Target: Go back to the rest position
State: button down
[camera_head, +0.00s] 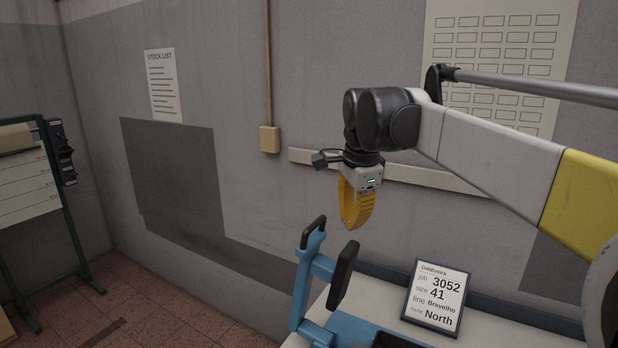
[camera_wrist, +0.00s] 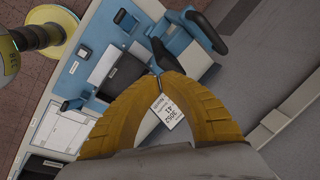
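My gripper (camera_head: 352,226) hangs pointing down in the head view, above the bench and near the grey wall. Its yellow ribbed fingers curve in and meet at the tips. In the wrist view the fingers (camera_wrist: 160,76) also come together, with no held object visible between them. The job card (camera_head: 437,297) reads 3052, size 41, Bravelho, North, and stands tilted on the bench to the right below the gripper. It also shows through the gap between the fingers in the wrist view (camera_wrist: 167,110). No shoe last can be made out.
A blue stand with black pads (camera_head: 317,270) rises from the bench (camera_head: 388,318) just below and left of my gripper. The wrist view shows a yellow round base (camera_wrist: 52,32) on the floor. A green-framed board (camera_head: 62,190) stands far left. Floor between is clear.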

jog(key=s+d+f+n+t+b, duration=0.1)
jog(key=s+d+f+n+b, duration=0.2)
jog(key=s+f, duration=0.6)
jog(key=s+d+f+n+t+b, duration=0.1)
jog(key=s+d+f+n+b, duration=0.2)
jog(key=s+f+n+b, duration=0.3)
jog(key=s+d+f+n+t+b, duration=0.2)
jog(key=s+d+f+n+b, duration=0.2)
jog(key=s+f, duration=0.7)
notch_tip(320, 180, down, 4)
jog(key=shift+s+f+n+b, duration=0.2)
jog(key=shift+s+n+b, duration=0.15)
jog(key=shift+n+b, duration=0.1)
